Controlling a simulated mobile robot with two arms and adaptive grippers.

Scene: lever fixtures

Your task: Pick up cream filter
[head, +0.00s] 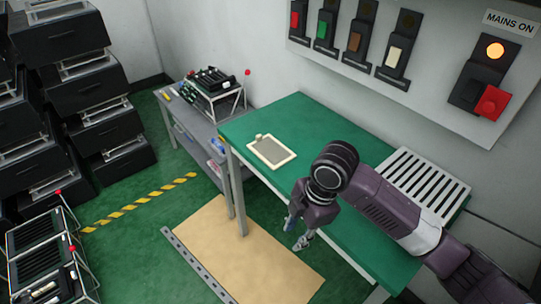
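The cream filter (271,152) lies flat on the green-topped table (300,112). It is a cream frame around a greyish panel, with a small tab at its upper left edge. My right arm comes in from the right across the table. My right gripper (293,236) hangs past the table's front edge, below and to the right of the filter and apart from it. Its two fingers are spread with nothing visible between them. My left gripper is not in the head view.
A white slotted rack (424,183) sits at the table's right end. A grey side table (190,121) carries a wire rack of dark items (214,92). A wall panel (440,95) holds coloured switches. Black bins (85,95) stand at left. A tan mat (220,258) lies on the floor.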

